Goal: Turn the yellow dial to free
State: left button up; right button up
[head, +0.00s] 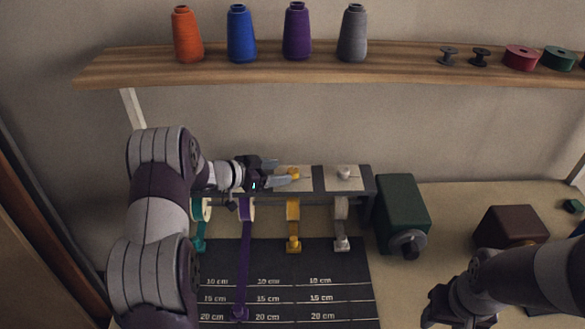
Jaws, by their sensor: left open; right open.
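The yellow dial (294,174) sits on the pale top of the ribbon rack (320,185), above the yellow ribbon (293,215). My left gripper (282,171) reaches in from the left and is open, with its fingertips at the dial. They partly cover the dial, so its setting and any contact cannot be told. The yellow ribbon hangs short, with a yellow clip (293,245) at its end near the top of the dark measuring mat (215,265). My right gripper (452,312) is open at the bottom right, away from the rack.
A silver knob (344,172) stands right of the yellow dial. The purple ribbon (243,265) is drawn out near the 20 cm line. A green box (401,212) and a brown box (510,226) stand to the right. A shelf (260,66) with spools runs above.

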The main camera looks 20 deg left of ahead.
aim_at(292, 171)
pick_arm(q)
jog(key=x, duration=0.6)
jog(key=shift+p, duration=0.35)
jog(key=c, duration=1)
jog(key=shift+f+n+t+y+b, duration=0.1)
jog(key=shift+n+t+y+b, duration=0.6)
jog(key=shift+n+y, duration=0.15)
jog(key=shift+n+t+y+b, duration=0.6)
jog(key=shift+n+y+b, duration=0.3)
jog(key=shift+n+y, duration=0.35)
jog(key=shift+r, duration=0.2)
jog(key=o, duration=1)
